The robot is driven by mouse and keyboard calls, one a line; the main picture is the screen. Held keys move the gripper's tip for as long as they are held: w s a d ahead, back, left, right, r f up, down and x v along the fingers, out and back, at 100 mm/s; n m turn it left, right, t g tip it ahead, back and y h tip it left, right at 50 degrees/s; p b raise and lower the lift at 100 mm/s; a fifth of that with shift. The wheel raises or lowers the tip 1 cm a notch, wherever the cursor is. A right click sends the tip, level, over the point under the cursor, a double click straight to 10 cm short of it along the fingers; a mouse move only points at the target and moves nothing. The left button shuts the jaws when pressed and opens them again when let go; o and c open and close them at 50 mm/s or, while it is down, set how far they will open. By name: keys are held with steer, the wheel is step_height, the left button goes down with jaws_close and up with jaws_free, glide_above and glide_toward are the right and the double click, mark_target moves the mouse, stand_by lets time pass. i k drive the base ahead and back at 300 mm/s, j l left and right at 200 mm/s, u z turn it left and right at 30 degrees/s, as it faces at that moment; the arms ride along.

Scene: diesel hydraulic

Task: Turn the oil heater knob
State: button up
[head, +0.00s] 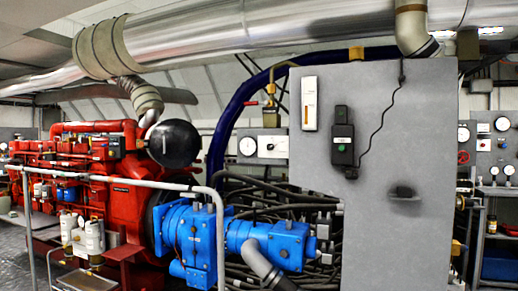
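A large grey panel (390,245) stands to the right of centre. A small dark knob-like piece (403,191) sticks out from its right half, with a dark smudge or shadow below it. A black control box (342,137) with a green button is fixed on the upper left of the panel, and a black cable runs near it. No label can be read, so I cannot tell for sure which of these is the oil heater knob. My gripper is not in view.
A red engine (120,190) with a pale handrail (120,181) fills the left. A blue pump unit (270,243) and a bundle of dark hoses stand left of the panel. A silver pipe (230,35) crosses overhead. Gauges and shelves are at the far right.

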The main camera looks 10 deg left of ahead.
mark_target(270, 147)
steer(key=i+j+u, duration=0.15)
steer(key=i+j, duration=0.25)
steer(key=i, duration=0.15)
steer(key=i+j+u, duration=0.2)
steer(key=i, duration=0.4)
steer(key=i+j+u, duration=0.15)
steer(key=i+j, duration=0.15)
steer(key=i, duration=0.3)
steer(key=i+j+u, duration=0.15)
steer(key=i, duration=0.5)
steer(key=i+l, duration=0.35)
